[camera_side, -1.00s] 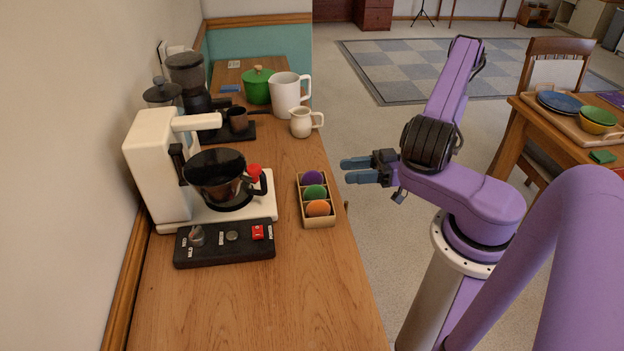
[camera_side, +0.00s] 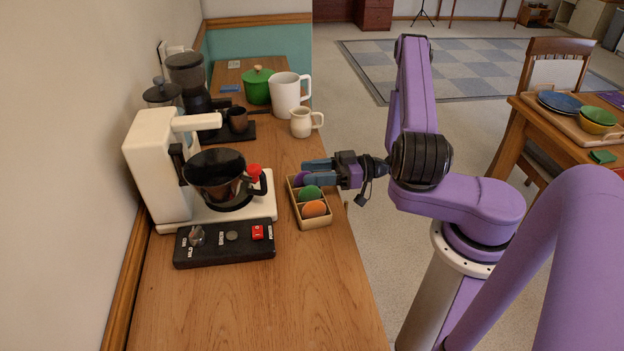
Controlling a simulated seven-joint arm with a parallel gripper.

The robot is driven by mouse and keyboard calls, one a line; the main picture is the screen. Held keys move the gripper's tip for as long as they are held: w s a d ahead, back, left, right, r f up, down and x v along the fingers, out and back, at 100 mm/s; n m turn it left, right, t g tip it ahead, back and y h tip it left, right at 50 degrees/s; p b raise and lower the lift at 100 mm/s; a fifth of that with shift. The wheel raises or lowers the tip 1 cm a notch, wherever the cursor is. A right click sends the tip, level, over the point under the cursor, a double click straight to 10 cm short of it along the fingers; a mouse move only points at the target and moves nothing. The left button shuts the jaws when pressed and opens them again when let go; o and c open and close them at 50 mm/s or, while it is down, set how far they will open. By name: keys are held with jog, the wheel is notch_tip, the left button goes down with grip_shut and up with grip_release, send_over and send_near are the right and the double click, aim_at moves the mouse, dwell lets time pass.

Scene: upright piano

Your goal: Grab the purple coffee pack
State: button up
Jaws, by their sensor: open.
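The purple coffee pack (camera_side: 299,178) is in the far compartment of a small wooden box (camera_side: 315,224) on the counter. Only its left part shows; my gripper's fingers hide the rest. My gripper (camera_side: 306,171) is open, with its blue fingertips at the purple pack, reaching in from the right over the box's far end. I cannot tell whether the fingers touch the pack. A green pack (camera_side: 311,193) and an orange pack (camera_side: 314,209) sit in the box's nearer compartments.
A white coffee machine (camera_side: 152,165) with a dark glass pot (camera_side: 213,177) stands left of the box. A black control panel (camera_side: 225,247) is in front of it. A cream jug (camera_side: 301,122), white pitcher (camera_side: 286,97) and green pot (camera_side: 257,85) stand behind. The near counter is clear.

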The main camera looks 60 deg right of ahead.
jog(key=shift+w+a+f, duration=0.1)
jog(key=shift+w+a, duration=0.15)
jog(key=shift+a, duration=0.05)
grip_shut()
jog(key=shift+d, duration=0.1)
